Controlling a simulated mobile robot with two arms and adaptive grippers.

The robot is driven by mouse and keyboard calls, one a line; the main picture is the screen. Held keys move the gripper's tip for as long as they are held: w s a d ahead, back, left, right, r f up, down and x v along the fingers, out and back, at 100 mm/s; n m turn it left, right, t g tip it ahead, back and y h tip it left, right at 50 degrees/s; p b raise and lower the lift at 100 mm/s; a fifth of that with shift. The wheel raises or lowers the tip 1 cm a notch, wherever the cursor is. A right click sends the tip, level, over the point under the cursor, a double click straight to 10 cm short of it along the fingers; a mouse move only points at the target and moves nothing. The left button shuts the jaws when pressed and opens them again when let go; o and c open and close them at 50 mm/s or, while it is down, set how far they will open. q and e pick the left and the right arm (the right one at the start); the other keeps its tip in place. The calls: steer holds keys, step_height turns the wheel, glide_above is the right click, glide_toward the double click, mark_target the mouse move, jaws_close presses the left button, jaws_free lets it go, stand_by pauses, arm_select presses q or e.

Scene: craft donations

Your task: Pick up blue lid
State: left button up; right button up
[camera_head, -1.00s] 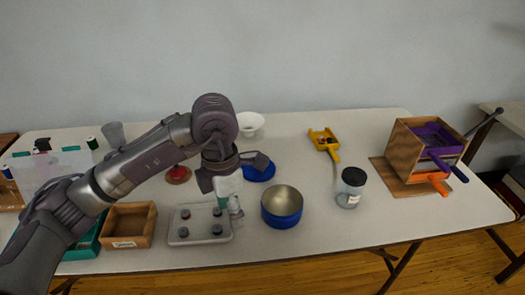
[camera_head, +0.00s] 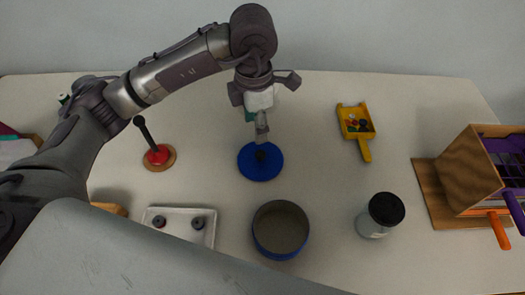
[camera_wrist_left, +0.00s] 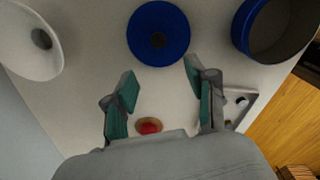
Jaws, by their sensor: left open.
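The blue lid (camera_head: 250,173) is a flat round disc with a dark knob in its middle. It lies on the table near the centre of the head view. In the left wrist view the lid (camera_wrist_left: 145,48) is whole, just beyond the fingertips. My left gripper (camera_head: 261,132) is open and empty, pointing down near the lid's far edge. Its two teal-padded fingers (camera_wrist_left: 162,74) are spread apart in the wrist view, with nothing between the tips. I cannot tell the exact height over the lid. My right gripper is not in view.
A blue pot (camera_head: 281,248) stands in front of the lid. A dark-lidded jar (camera_head: 372,226), yellow scoop (camera_head: 357,122) and wooden box (camera_head: 468,172) are to the right. A red-based spindle (camera_head: 158,156) and tray (camera_head: 183,234) are left. A white bowl (camera_wrist_left: 22,55) shows in the wrist view.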

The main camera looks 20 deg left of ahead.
arm_select(q)
glide_above(260, 154)
steer(key=f, duration=0.4)
steer(key=shift+s+a+f, duration=0.25)
steer(key=shift+a+f, duration=0.1)
steer(key=shift+f, duration=0.05)
steer(key=shift+w+d+f+p, duration=0.1)
steer(key=shift+d+f, duration=0.05)
steer(key=shift+f, duration=0.85)
steer(key=shift+w+d+f+p, duration=0.1)
steer(key=shift+f, duration=0.95)
steer(key=shift+w+d+f+p, duration=0.1)
steer(key=shift+d+f, duration=0.05)
steer(key=shift+f, duration=0.85)
steer(key=c, duration=1)
